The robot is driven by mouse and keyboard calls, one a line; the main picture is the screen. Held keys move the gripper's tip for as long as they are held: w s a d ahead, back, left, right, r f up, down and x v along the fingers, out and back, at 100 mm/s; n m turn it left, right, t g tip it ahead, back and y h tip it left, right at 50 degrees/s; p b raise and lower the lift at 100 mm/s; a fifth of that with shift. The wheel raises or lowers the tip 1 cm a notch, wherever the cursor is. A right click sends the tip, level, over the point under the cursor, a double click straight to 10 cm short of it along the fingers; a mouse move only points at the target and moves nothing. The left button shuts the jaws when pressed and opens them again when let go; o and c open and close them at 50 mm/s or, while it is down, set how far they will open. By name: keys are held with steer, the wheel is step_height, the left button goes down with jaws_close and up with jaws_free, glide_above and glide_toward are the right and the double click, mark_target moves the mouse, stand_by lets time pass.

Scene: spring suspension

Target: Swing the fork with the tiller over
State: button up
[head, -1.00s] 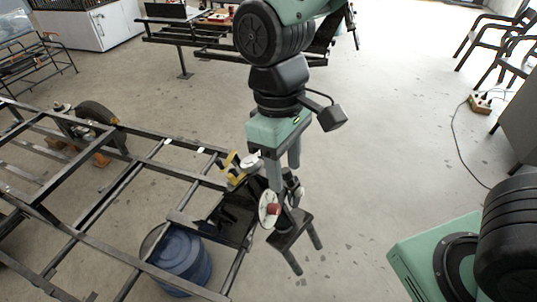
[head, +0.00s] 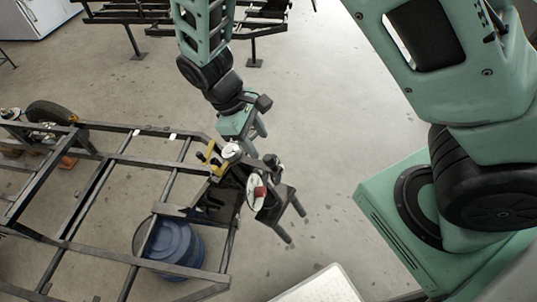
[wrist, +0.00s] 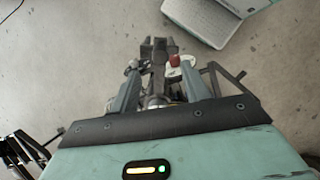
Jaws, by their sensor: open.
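The fork (head: 285,212) is a dark part with two prongs at the right end of the black frame, pointing to the lower right. A white disc (head: 253,193) with a red knob (head: 260,192) sits beside it. My gripper (head: 252,140) is open just above and behind this end of the frame. In the wrist view the fork (wrist: 159,47) shows beyond my open fingers (wrist: 160,92), with the red knob (wrist: 175,61) near the right finger. Metal parts lie between or below the fingers; I cannot tell whether they touch. I cannot make out the tiller clearly.
The black tube frame (head: 106,182) fills the left, with a blue drum (head: 170,245) under it. A yellow part (head: 213,158) sits by the gripper. A pale panel (head: 318,286) is at the bottom.

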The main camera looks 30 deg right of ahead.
mark_target(268, 157)
steer(key=p+x, duration=0.1)
steer(key=x, duration=0.7)
steer(key=shift+a, duration=0.1)
jaws_close()
